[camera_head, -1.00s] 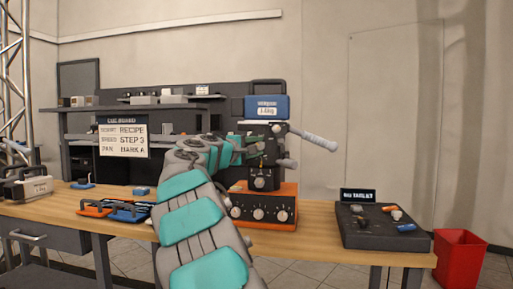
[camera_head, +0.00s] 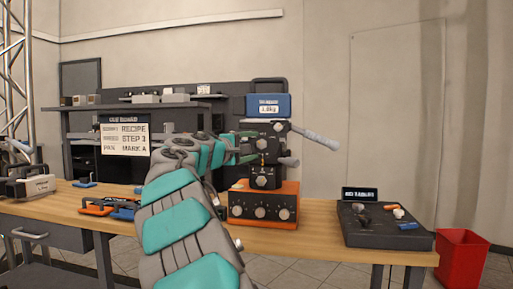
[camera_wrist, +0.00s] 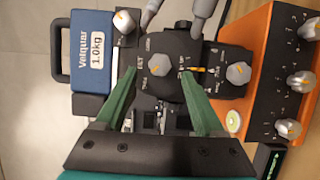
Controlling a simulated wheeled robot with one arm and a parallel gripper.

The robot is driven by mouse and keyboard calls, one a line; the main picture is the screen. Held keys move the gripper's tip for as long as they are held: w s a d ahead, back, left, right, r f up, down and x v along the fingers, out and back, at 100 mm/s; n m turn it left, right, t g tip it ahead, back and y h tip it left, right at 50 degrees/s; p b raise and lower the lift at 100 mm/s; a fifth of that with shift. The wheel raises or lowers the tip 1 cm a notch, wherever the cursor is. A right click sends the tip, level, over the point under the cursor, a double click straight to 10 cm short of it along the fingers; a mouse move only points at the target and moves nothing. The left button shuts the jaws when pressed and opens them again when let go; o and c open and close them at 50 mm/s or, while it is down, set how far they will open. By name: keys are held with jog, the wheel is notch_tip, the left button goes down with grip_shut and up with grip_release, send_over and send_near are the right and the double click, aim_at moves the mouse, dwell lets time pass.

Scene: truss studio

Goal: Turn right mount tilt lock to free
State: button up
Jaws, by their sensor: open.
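A black camera mount (camera_head: 263,155) stands on an orange control base (camera_head: 262,206), with a blue weight block (camera_head: 267,105) on top. In the wrist view the mount appears sideways, with a round black dial plate (camera_wrist: 160,58) bearing small white lettering. I cannot tell from the lettering which is the tilt lock. My gripper (camera_wrist: 158,76) is open, its green fingers apart on either side of the plate, nothing between them.
Two grey handles, an upper one (camera_head: 314,137) and a lower one (camera_head: 289,161), stick out right of the mount. The orange base carries a row of knobs. A dark tray (camera_head: 385,236) with small parts lies on the bench at right. A red bin (camera_head: 461,255) stands beyond.

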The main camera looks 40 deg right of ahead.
jog(key=shift+v, duration=2.3)
